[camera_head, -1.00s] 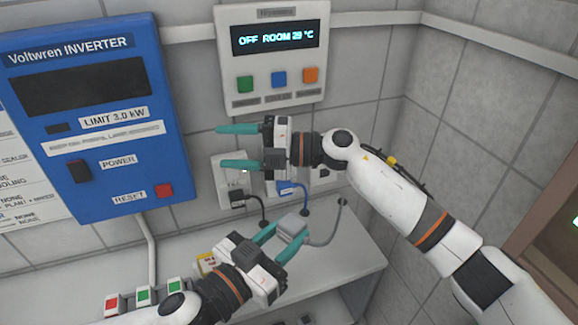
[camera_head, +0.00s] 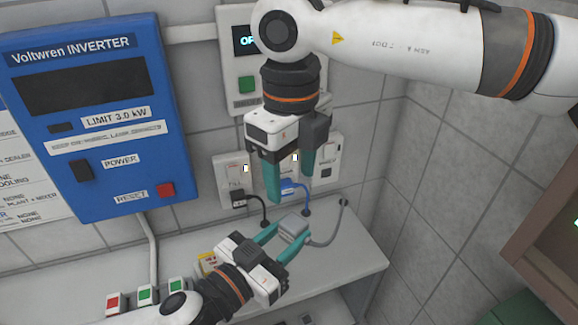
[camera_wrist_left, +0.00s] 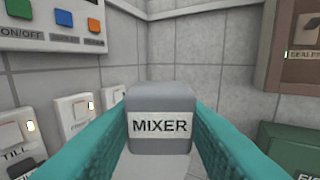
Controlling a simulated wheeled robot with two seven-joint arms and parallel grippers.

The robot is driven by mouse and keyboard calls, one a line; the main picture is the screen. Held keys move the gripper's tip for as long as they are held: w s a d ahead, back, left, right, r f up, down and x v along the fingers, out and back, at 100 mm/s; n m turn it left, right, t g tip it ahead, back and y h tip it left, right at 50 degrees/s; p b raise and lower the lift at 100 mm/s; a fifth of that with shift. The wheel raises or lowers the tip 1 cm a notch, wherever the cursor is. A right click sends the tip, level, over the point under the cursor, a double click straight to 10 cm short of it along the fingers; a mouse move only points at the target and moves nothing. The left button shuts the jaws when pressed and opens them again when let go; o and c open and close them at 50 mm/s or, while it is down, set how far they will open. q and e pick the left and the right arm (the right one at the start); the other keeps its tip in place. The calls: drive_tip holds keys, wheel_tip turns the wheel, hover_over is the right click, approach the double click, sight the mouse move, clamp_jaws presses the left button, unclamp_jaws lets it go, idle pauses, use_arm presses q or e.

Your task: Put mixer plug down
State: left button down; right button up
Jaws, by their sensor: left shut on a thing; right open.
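The mixer plug (camera_head: 293,228) is a grey block with a grey cable. In the left wrist view its label reads MIXER (camera_wrist_left: 160,126). My left gripper (camera_head: 279,241) is shut on the plug, one teal finger on each side, over the white shelf (camera_head: 347,262). I cannot tell whether the plug touches the shelf. My right gripper (camera_head: 290,180) is open, with its fingers pointing down in front of the wall sockets, above the plug. Its arm hides part of the control panel (camera_head: 240,75).
A black plug (camera_head: 238,199) sits at the left socket and a blue plug (camera_head: 290,186) at the middle one. The right socket (camera_head: 327,165) shows no plug. The blue inverter (camera_head: 90,120) hangs at left. Several button boxes (camera_head: 145,295) stand at front left. The shelf's right part is clear.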

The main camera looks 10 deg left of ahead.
sight(291, 222)
wheel_tip(291, 222, down, 12)
drive_tip(key=shift+r, duration=0.2)
idle(0.4)
drive_tip(key=shift+a, duration=0.1)
drive_tip(key=c, duration=1.1)
use_arm(q)
drive_tip(key=c, duration=0.9)
unclamp_jaws()
drive_tip(key=shift+o, duration=0.2)
